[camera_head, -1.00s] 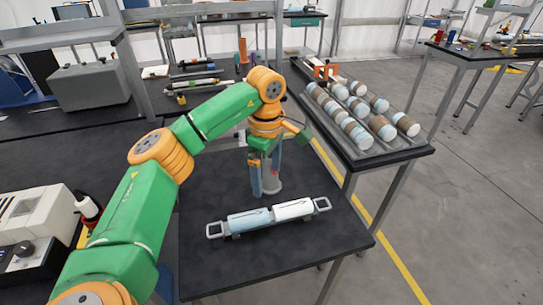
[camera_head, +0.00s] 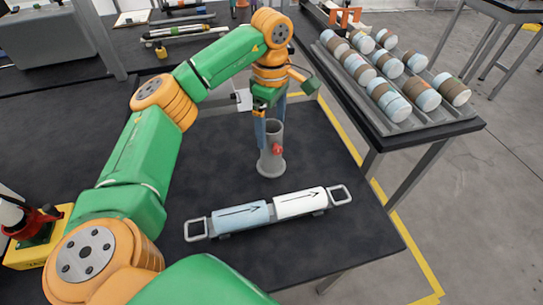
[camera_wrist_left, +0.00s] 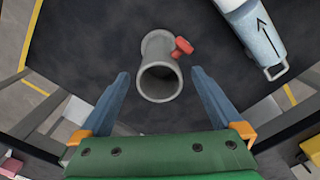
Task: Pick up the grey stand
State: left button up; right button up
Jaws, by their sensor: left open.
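The grey stand (camera_head: 270,160) is an upright tube on a wider round foot, with a red knob on its side. It stands on the black table behind the white and light-blue cylinders. In the left wrist view the stand (camera_wrist_left: 158,68) shows its open top, with the red knob (camera_wrist_left: 182,47) to the right. My left gripper (camera_head: 270,125) is open and points down at the stand's upper part. In the left wrist view its fingers (camera_wrist_left: 158,85) are spread to either side of the tube, with a gap on each side. My right gripper is not in view.
A tray (camera_head: 251,230) with handles holds a light-blue (camera_head: 240,215) and a white cylinder (camera_head: 300,202) in front of the stand. A rack (camera_head: 447,118) of several banded cylinders stands on the table at right. The black table (camera_head: 215,150) is clear left of the stand.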

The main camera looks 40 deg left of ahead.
aim_at(271, 149)
pick_arm(q)
jog(key=shift+f, duration=0.7)
notch_tip(271, 149, down, 6)
jog(key=shift+a+f+p, duration=0.1)
jog(key=shift+p, duration=0.45)
jog(key=shift+f, duration=0.35)
grip_shut()
